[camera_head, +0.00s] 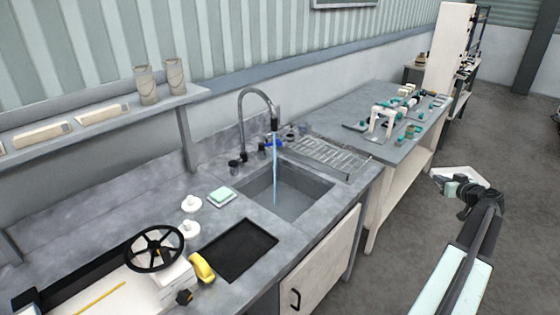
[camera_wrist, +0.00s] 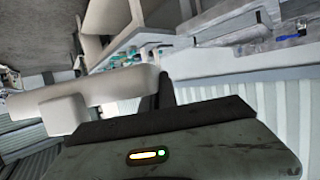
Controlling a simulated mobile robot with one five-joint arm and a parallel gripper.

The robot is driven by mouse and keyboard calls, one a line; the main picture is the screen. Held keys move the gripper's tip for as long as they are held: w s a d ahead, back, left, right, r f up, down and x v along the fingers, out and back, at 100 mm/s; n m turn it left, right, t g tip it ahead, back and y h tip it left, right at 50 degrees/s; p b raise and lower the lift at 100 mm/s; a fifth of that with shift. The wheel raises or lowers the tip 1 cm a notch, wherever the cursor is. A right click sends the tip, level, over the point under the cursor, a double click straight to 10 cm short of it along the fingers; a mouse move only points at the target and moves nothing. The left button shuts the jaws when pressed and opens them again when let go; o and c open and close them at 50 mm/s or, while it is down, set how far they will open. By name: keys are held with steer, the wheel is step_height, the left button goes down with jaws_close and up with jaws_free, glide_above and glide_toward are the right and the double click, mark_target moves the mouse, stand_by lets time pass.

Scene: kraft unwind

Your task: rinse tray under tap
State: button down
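A black, shallow rectangular tray (camera_head: 238,250) lies flat on the grey counter, in front and to the left of the sink (camera_head: 283,196). A grey gooseneck tap (camera_head: 257,92) stands behind the sink, and a pale blue stream of water (camera_head: 274,172) falls from it into the basin. My gripper (camera_head: 446,178) is out over the floor on the right, well apart from the counter and tray. Pale finger parts show in the wrist view (camera_wrist: 110,95), but their gap is unclear. I see nothing held. The tray is not recognisable in the wrist view.
A black handwheel (camera_head: 154,248), a yellow object (camera_head: 201,267), white knobs and a green sponge on a dish (camera_head: 221,195) crowd the tray's left. A drying rack (camera_head: 322,155) lies right of the sink. A cluttered bench (camera_head: 395,130) stands beyond. Floor on the right is open.

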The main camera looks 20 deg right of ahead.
steer(key=shift+w+a, duration=0.15)
steer(key=shift+a, duration=0.35)
steer(key=shift+d, duration=0.1)
steer(key=shift+s+d, duration=0.2)
steer(key=shift+d, duration=0.3)
steer(key=shift+a, duration=0.2)
steer(key=shift+w+a, duration=0.2)
steer(key=shift+a, duration=0.25)
